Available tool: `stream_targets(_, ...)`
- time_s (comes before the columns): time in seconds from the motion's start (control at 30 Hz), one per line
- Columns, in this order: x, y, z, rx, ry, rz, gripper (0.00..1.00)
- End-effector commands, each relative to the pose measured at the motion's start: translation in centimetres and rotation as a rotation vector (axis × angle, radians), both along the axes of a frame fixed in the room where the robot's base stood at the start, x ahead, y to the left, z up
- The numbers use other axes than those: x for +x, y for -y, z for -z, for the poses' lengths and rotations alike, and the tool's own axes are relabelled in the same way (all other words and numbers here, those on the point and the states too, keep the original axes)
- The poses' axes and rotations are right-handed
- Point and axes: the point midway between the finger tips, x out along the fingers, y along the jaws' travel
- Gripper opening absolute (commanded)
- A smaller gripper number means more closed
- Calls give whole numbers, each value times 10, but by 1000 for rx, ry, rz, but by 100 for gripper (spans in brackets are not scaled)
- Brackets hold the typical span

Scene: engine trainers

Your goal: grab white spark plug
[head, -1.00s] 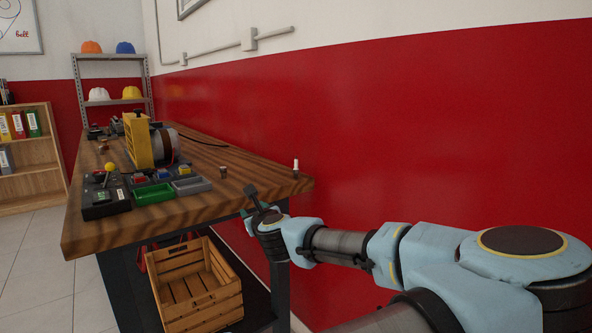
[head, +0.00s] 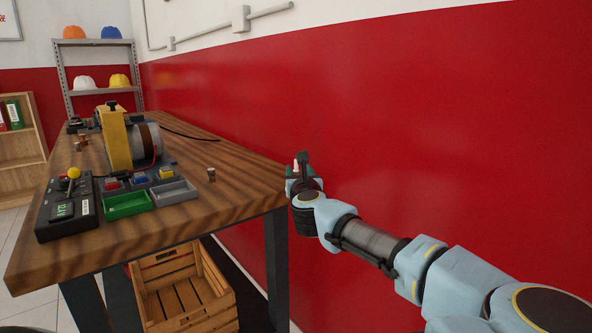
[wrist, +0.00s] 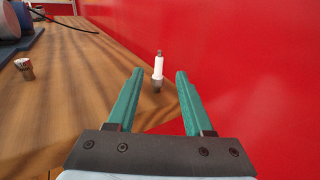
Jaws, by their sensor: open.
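The white spark plug (wrist: 158,68) stands upright near the right edge of the wooden table (wrist: 105,75) in the wrist view. Its top is white and its base is dark metal. My gripper (wrist: 157,73) is open, with its two green fingers on either side of the plug in the picture. The plug shows just beyond the fingertips, and I cannot tell whether it is between them. In the head view my gripper (head: 301,160) is at the table's right edge and mostly hides the plug.
A small brown-and-metal part (head: 211,174) stands on the table. A green tray (head: 128,205), a grey tray (head: 175,193), a control box (head: 66,207) and a yellow-framed motor (head: 118,140) are farther left. The red wall (head: 430,130) is close on the right. A wooden crate (head: 190,318) sits below.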

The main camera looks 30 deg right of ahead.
Motion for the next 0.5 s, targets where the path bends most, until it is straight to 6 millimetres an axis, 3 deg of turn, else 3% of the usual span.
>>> stream_targets(0.27,23,8,1,-1,-1,-1,52)
stream_targets(0.5,55,20,4,-1,-2,-2,52)
